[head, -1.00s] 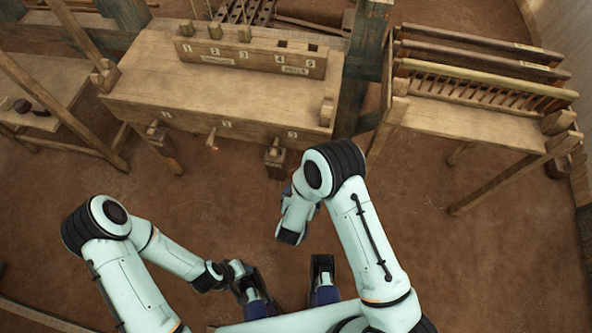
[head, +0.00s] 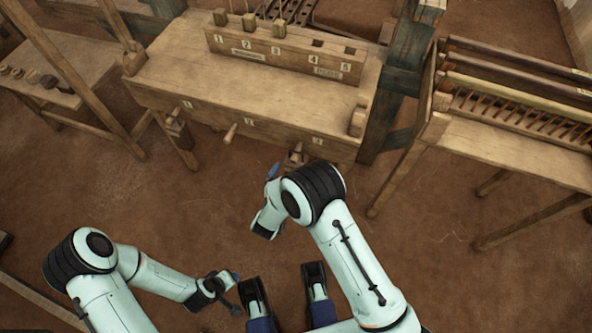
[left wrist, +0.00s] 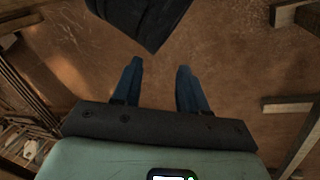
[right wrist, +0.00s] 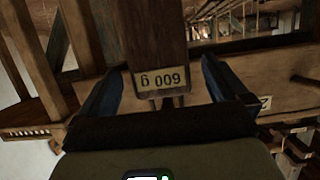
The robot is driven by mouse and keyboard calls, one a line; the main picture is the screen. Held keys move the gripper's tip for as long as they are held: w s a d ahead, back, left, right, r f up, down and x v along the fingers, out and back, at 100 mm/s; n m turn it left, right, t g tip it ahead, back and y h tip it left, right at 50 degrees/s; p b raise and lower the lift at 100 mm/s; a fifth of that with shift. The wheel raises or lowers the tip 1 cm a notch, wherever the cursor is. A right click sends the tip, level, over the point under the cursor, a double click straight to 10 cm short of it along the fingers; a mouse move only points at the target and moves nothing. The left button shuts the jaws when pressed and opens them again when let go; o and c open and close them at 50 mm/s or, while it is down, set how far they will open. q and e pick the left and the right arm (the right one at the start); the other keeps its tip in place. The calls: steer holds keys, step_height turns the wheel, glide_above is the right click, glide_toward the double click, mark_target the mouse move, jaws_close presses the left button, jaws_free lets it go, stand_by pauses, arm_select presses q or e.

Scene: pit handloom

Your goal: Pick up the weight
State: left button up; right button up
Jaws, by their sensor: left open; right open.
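The weight is a dark wooden block with a pale label reading 600 g upside down (right wrist: 160,45). In the right wrist view it stands between the spread fingers of my right gripper (right wrist: 163,85), with no clear contact. In the head view this weight (head: 295,157) is at the bench front near the number 3, partly hidden by my right arm; my right gripper (head: 272,173) is beside it. My left gripper (left wrist: 157,80) is open and empty above the brown floor; it also shows in the head view (head: 236,277).
The wooden bench (head: 170,80) carries a numbered block (head: 290,60) with pegs in some holes. Another hanging block (head: 176,128) is at the bench's left front, and a bare peg (head: 230,132) is in the middle. A rack table (head: 510,150) stands right. Open floor lies in front.

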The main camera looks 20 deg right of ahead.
steer(key=b+x, duration=0.1)
steer(key=x, duration=0.3)
steer(key=shift+d+r, duration=0.1)
steer(key=shift+r, duration=0.1)
steer(key=shift+w+d, duration=0.1)
steer(key=shift+w, duration=0.2)
steer(key=c, duration=1.4)
steer(key=shift+c, duration=0.6)
arm_select(q)
steer(key=shift+w+a+f+t, duration=0.15)
steer(key=shift+w+a+f, duration=0.2)
steer(key=shift+w, duration=0.15)
steer(key=shift+w+a+f+t, duration=0.2)
steer(key=shift+w+f, duration=0.15)
steer(key=shift+w, duration=0.15)
arm_select(e)
steer(key=shift+r, duration=0.1)
steer(key=shift+r, duration=0.1)
